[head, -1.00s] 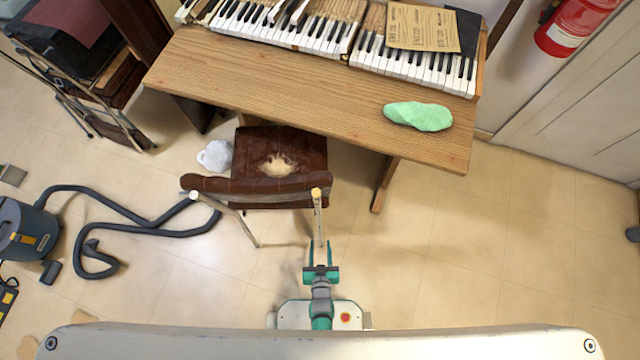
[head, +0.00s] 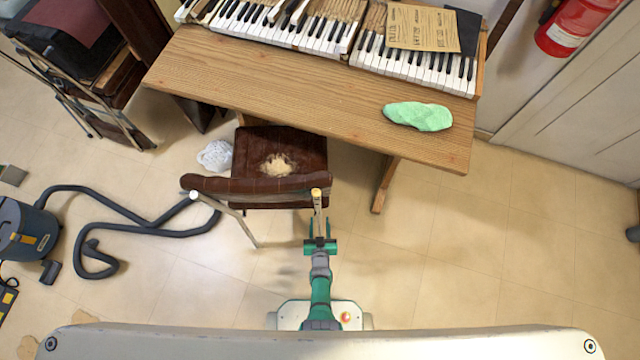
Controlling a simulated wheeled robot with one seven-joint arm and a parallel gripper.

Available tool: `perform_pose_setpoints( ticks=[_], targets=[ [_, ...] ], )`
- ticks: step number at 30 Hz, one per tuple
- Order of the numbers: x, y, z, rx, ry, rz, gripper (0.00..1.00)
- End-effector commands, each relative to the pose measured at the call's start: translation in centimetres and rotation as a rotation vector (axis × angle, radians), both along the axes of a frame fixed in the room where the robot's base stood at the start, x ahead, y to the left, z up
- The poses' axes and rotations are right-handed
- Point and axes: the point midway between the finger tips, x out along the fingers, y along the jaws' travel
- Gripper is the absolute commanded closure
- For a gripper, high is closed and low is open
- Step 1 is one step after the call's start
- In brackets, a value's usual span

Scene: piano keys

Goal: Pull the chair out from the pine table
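The brown chair (head: 230,190) stands with its seat partly under the front edge of the pine table (head: 300,98). Its seat (head: 312,160) is torn, with pale stuffing showing, and its backrest faces me. My gripper (head: 319,228) is at the chair's right rear upright (head: 317,204), below the right end of the backrest. The two fingers are apart, one on each side of the upright as seen from above. I cannot tell whether they touch it or how their heights compare.
A vacuum cleaner (head: 26,228) and its hose (head: 140,228) lie left of the chair. A crumpled white cloth (head: 215,155) is beside the seat. Piano keys (head: 310,38) and a green cloth (head: 418,116) are on the table. The floor is clear to the right.

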Motion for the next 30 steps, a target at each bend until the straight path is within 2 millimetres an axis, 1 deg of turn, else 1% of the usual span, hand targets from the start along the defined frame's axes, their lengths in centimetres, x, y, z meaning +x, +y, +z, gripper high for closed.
perform_pose_setpoints(
  ticks=[7,8,9,11,12,19,30],
  targets=[
    [0.0,0.0,0.0,0.000,0.000,0.000,0.59],
    [0.0,0.0,0.0,0.000,0.000,0.000,0.67],
    [0.0,0.0,0.0,0.000,0.000,0.000,0.76],
    [0.0,0.0,0.0,0.000,0.000,0.000,0.90],
    [0.0,0.0,0.0,0.000,0.000,0.000,1.00],
    [-0.3,0.0,0.0,0.000,0.000,0.000,1.00],
    [-2.8,0.1,-0.2,0.002,0.003,-0.003,1.00]
  ],
)
